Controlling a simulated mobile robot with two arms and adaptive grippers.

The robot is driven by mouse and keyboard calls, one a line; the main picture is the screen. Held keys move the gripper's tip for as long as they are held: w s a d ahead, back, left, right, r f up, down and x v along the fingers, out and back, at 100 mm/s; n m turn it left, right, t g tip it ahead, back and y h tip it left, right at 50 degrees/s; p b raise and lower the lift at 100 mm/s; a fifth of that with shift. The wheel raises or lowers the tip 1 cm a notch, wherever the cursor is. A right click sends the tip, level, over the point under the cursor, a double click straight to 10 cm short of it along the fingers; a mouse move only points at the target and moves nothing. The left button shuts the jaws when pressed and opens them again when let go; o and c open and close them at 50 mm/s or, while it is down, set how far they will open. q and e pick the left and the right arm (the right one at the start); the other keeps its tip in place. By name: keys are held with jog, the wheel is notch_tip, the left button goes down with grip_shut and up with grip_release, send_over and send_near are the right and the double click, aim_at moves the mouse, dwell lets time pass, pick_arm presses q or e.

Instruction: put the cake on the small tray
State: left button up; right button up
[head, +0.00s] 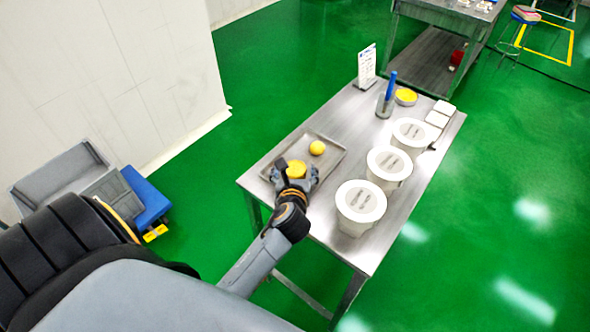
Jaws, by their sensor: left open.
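The small grey metal tray (299,147) lies on the near left part of the steel table. A yellow round cake (296,168) is at the tray's near side, between the fingers of my left gripper (294,174). The gripper is open around it, and its fingers hide part of the cake. I cannot tell whether the cake touches the tray. A second yellow round piece (317,148) sits on the tray, farther back and to the right, apart from the gripper. My right gripper is not in view.
Several white lidded tubs, the nearest one (360,204) among them, line the table's right side. A cup with a blue item (386,100), a yellow dish (405,97) and a sign (367,66) stand at the back. The table's middle strip (345,125) is clear.

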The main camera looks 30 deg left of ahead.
pick_arm(q)
jog(key=v, duration=1.2)
jog(key=shift+f, duration=0.1)
